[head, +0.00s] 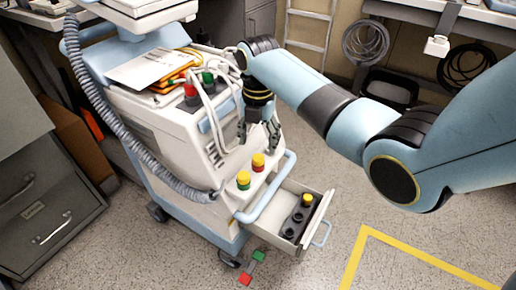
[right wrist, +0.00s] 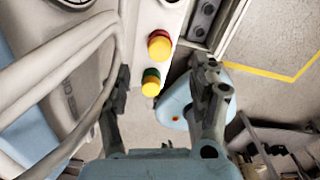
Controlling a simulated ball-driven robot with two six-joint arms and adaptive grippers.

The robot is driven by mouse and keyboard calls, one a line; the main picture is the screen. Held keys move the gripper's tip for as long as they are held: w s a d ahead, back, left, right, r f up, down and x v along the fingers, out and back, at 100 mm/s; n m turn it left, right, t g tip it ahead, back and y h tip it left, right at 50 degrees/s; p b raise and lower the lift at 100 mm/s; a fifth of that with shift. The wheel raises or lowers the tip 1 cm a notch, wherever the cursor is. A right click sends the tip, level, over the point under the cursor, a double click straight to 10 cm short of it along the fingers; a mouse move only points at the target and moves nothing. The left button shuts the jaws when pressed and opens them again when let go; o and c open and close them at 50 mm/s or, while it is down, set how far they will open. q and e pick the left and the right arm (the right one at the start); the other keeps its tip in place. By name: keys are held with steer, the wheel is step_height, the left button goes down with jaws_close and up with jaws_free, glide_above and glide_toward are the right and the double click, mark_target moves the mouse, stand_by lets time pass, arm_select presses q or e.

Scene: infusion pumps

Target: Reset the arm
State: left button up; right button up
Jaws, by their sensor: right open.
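My right arm (head: 360,120) comes in from the right. Its gripper (head: 259,135) points down above the white cart's side ledge, with its fingers apart and nothing between them. In the right wrist view the two fingers (right wrist: 163,75) stand wide apart. Below the gripper on the ledge are a yellow-topped red piece (head: 258,161) and a yellow-topped green piece (head: 243,180). The yellow-and-red (right wrist: 159,46) and yellow-and-green (right wrist: 151,82) pieces show between the fingers in the wrist view. I cannot tell the exact gap to them. My left gripper does not show.
An open drawer (head: 322,215) holds a black socketed block with one yellow-topped piece (head: 307,199). White cables and a grey corrugated hose (head: 90,90) hang around the cart. Red (head: 245,278) and green (head: 258,256) squares lie on the floor.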

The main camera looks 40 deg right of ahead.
steer(key=shift+r, duration=0.35)
steer(key=s+f+m, duration=0.8)
steer(key=s+f, duration=0.3)
steer(key=s, duration=0.5)
steer(key=s+f+m, duration=0.8)
steer(key=s+f, duration=0.3)
steer(key=s, duration=0.5)
steer(key=s+f+m, duration=0.9)
steer(key=s+f, duration=0.2)
steer(key=s, duration=0.6)
steer(key=shift+d+t+h, duration=0.15)
steer(key=shift+t+h, duration=0.15)
steer(key=shift+h, duration=0.1)
